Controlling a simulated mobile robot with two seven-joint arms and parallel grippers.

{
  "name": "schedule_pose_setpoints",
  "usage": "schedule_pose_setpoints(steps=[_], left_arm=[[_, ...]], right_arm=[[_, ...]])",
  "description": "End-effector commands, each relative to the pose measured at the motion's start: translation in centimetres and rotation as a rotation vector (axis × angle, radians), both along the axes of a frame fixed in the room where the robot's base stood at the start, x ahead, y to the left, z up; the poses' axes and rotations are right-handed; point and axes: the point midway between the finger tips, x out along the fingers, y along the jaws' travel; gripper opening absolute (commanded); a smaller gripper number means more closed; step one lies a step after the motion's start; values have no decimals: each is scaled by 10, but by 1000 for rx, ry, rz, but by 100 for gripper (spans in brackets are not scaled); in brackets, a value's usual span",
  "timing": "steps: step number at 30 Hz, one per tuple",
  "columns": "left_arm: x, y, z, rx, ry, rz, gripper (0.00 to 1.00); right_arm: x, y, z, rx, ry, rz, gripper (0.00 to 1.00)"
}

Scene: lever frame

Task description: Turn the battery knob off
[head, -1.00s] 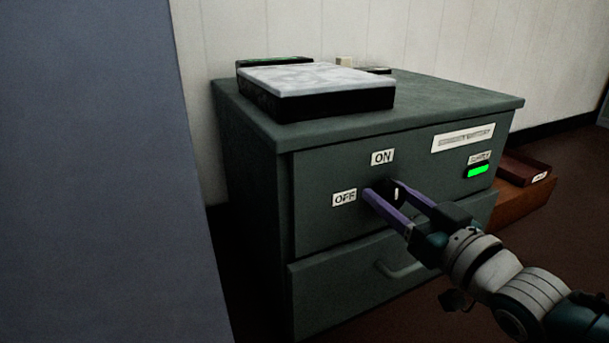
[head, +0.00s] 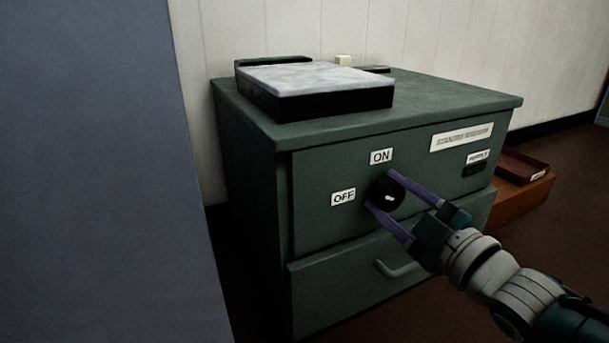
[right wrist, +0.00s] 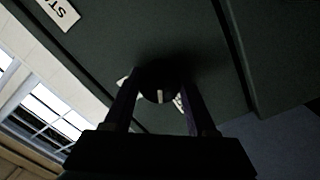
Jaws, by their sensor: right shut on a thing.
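The black battery knob (head: 386,190) is on the upper front panel of a dark green cabinet. My right gripper (head: 381,192) is shut on the knob, one purple finger above right and one below left. In the right wrist view the knob (right wrist: 158,78) sits between the two dark fingers. The supply lamp (head: 475,169) at the panel's right is dark. My left gripper is not in view.
The cabinet (head: 330,225) has a drawer handle (head: 400,270) just below the gripper. A flat black box with a pale top (head: 315,80) lies on the cabinet. A blue-grey panel (head: 190,200) fills the left.

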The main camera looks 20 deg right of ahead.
Motion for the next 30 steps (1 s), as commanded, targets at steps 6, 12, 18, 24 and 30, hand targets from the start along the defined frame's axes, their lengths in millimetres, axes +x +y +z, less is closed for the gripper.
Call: schedule_pose_setpoints(steps=[6, 12, 18, 24, 30], left_arm=[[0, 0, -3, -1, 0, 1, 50], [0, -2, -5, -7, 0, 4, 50], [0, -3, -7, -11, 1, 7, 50], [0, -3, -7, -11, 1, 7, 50], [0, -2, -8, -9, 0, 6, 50]], right_arm=[[0, 0, -1, -195, -16, -1, 1], [0, -1, -1, -344, -27, -1, 1], [0, 0, -1, -448, -36, 0, 1], [0, 0, -1, -504, -39, 0, 1], [0, 0, -1, -524, -40, -1, 1]])
